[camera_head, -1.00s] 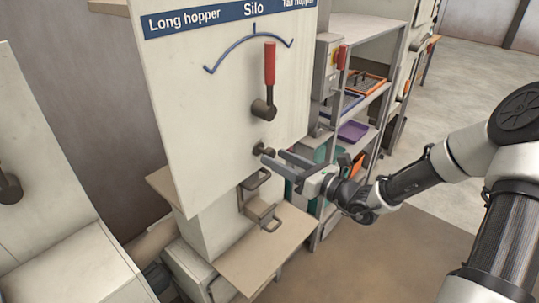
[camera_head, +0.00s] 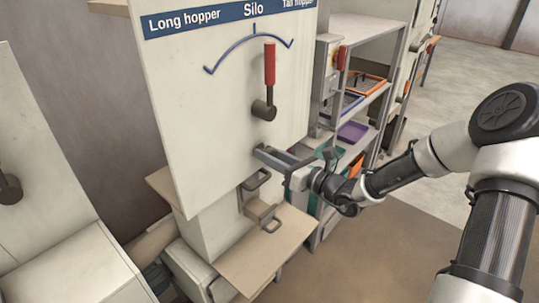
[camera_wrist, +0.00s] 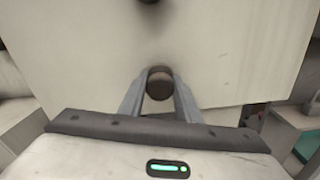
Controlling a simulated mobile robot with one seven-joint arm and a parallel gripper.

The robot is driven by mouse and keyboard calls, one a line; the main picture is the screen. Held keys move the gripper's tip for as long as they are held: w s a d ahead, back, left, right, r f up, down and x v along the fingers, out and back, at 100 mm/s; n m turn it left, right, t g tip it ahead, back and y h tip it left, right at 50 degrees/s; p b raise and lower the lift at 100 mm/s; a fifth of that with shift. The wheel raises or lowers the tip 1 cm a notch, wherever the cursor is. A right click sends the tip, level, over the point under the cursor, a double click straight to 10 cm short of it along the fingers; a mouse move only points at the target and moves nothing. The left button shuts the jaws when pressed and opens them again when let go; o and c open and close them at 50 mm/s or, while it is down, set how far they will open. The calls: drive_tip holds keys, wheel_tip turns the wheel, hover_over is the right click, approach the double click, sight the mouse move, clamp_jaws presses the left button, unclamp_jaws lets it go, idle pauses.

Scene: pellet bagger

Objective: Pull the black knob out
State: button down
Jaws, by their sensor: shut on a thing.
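The black knob (camera_wrist: 160,84) is round and dark and sits on the pale panel (camera_head: 205,125), below the silo lever. In the wrist view it lies between my two grey fingers, one on each side. My gripper (camera_head: 262,151) is shut on it, with the fingertips close to the panel face. In the head view my fingers largely hide the knob. How far it stands out from the panel is hard to tell.
A red-handled lever (camera_head: 269,66) on a dark hub stands upright above the knob. Below are a metal handle (camera_head: 256,180) and a beige shelf (camera_head: 262,252). A rack with trays (camera_head: 352,131) stands to the right, behind my arm. Open floor lies at the far right.

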drive_tip(key=shift+p+v, duration=0.6)
drive_tip(key=shift+v, duration=0.65)
drive_tip(key=c, duration=1.3)
unclamp_jaws()
drive_tip(key=v, duration=1.7)
drive_tip(key=shift+s+d, duration=0.2)
drive_tip(key=shift+s, duration=0.05)
